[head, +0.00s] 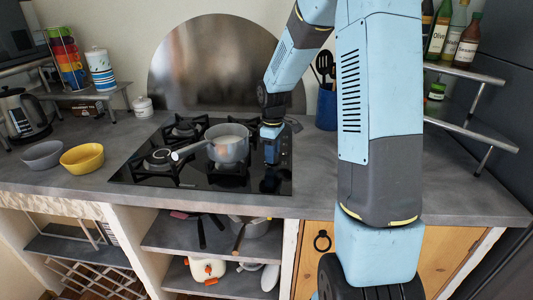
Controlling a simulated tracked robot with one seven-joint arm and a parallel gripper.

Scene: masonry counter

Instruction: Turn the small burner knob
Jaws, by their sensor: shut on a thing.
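The black glass hob (205,184) is set into the grey counter. Its burners and grates fill the left and middle, and the control strip is at its right side. My gripper (271,160) points down over that right side, just right of the pot. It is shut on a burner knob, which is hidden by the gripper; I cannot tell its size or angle. A grey saucepan (229,149) with pale contents stands on the hob left of my gripper, its handle (187,151) pointing left.
A yellow bowl (82,158) and a grey bowl (42,154) stand left of the hob. A blue utensil holder (327,109) stands behind and right. A metal splashback (215,65) rises behind. Bottles (467,41) stand on the right shelf. The counter right of the hob is mostly clear.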

